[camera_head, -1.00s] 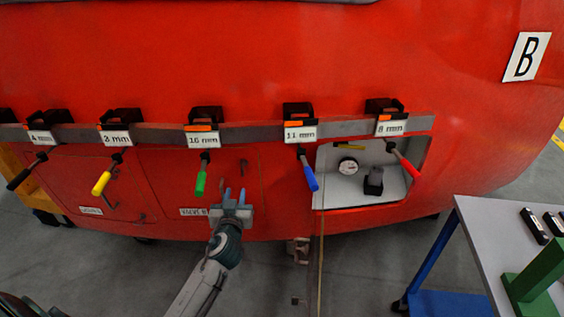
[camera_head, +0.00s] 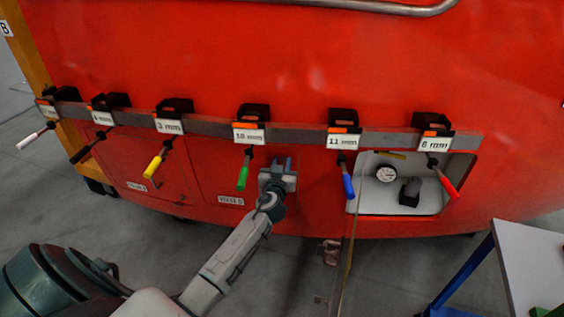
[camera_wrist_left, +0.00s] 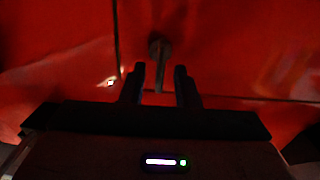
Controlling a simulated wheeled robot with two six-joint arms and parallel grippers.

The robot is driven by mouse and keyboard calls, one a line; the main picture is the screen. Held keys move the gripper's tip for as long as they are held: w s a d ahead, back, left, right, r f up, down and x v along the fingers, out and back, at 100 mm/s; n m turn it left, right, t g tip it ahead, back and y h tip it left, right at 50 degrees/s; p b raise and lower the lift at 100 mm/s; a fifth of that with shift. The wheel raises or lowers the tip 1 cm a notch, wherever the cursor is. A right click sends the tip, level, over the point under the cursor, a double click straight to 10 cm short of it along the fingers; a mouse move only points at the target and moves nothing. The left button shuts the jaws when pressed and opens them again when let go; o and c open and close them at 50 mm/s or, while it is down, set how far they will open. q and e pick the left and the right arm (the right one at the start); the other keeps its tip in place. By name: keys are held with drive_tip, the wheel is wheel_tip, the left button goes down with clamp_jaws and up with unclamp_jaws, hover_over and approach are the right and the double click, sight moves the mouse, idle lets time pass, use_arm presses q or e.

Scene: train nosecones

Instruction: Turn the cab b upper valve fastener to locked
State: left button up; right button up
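The valve panel (camera_head: 218,180) is a red door low on the red nose, with a white label (camera_head: 230,199) at its lower edge. My left gripper (camera_head: 279,164) is raised against the panel's right part, fingers toward the nose. In the left wrist view a small dark fastener handle (camera_wrist_left: 160,50) hangs on the red panel, just ahead of and between the two fingers. The gripper (camera_wrist_left: 160,74) is open, with a gap on both sides of the handle. The fastener is hidden behind the gripper in the head view. My right gripper is out of view.
A grey rail (camera_head: 300,135) with labelled black holders and coloured-handled tools runs above. The green tool (camera_head: 243,178) hangs just left of my gripper, the blue one (camera_head: 347,186) to its right. An open recess with a gauge (camera_head: 386,174) and a table (camera_head: 530,255) lie right.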

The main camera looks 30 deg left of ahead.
use_arm(q)
drive_tip(key=shift+c, duration=0.5)
clamp_jaws()
drive_tip(key=shift+d+m, duration=0.1)
drive_tip(key=shift+m, duration=0.2)
drive_tip(key=m+b, duration=0.1)
drive_tip(key=m, duration=0.1)
drive_tip(key=shift+w+d+f+m+b, duration=0.15)
drive_tip(key=shift+d+m+b, duration=0.05)
drive_tip(key=shift+m+b, duration=0.15)
drive_tip(key=m, duration=0.4)
drive_tip(key=f+m, duration=0.1)
drive_tip(key=m, duration=0.4)
drive_tip(key=d+m, duration=0.1)
drive_tip(key=m, duration=0.4)
drive_tip(key=shift+w+d+f+m+b, duration=0.1)
drive_tip(key=shift+w+f+m+b, duration=0.15)
drive_tip(key=shift+f+b, duration=0.1)
